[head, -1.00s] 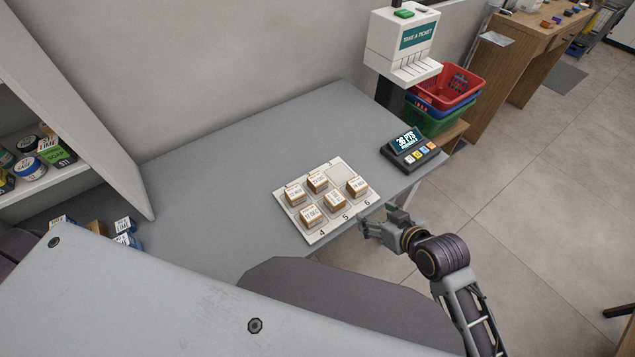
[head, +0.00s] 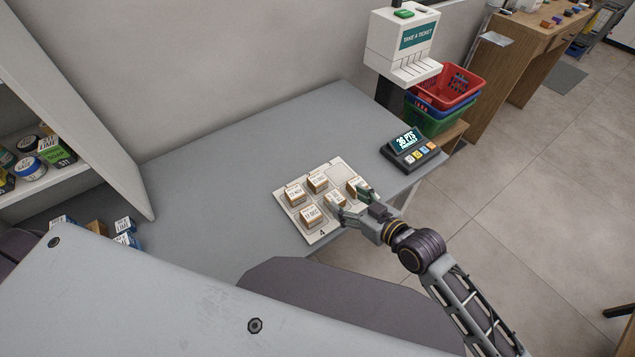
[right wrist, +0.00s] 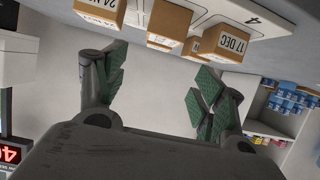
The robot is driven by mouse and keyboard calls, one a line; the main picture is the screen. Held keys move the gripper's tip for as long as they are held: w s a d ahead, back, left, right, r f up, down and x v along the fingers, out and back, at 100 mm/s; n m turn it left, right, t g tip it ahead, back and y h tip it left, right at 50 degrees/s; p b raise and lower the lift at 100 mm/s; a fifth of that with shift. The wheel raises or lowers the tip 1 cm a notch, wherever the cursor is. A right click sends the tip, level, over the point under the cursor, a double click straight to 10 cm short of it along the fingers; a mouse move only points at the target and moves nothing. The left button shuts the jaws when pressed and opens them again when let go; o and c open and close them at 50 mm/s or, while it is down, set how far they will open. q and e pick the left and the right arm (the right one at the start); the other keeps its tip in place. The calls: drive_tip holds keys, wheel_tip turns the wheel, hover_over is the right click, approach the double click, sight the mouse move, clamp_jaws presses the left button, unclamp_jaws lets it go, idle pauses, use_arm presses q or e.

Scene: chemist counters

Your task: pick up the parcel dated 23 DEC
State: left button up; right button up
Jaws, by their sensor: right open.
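Several small brown parcels with white date labels stand on a pale numbered tray (head: 325,229) on the grey counter. One front parcel (head: 311,217) reads 17 DEC; it also shows in the right wrist view (right wrist: 222,42). Another label (right wrist: 98,10) starts with 24 N. A middle parcel (right wrist: 168,22) sits between them, its date not readable there. The labels on the back parcels (head: 295,196) and (head: 317,182) are too small to read surely, so I cannot tell which is 23 DEC. My right gripper (head: 354,204) is open and empty at the tray's front right edge. My left gripper is not in view.
A points display (head: 409,150) stands on the counter right of the tray. Behind it are a ticket dispenser (head: 402,45) and stacked baskets (head: 447,87). Shelved goods (head: 57,151) are at the left.

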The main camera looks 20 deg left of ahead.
drive_tip(key=shift+a, duration=0.1)
approach(319, 180)
drive_tip(key=shift+f+x, duration=0.15)
drive_tip(key=shift+x, duration=0.7)
drive_tip(key=shift+f+x, duration=0.15)
drive_tip(key=shift+x, duration=0.7)
drive_tip(key=shift+w+a+f, duration=0.15)
drive_tip(key=shift+w+a, duration=0.65)
drive_tip(key=shift+a, duration=0.25)
drive_tip(key=shift+x, duration=1.2)
drive_tip(key=shift+f, duration=0.1)
drive_tip(key=c, duration=1.1)
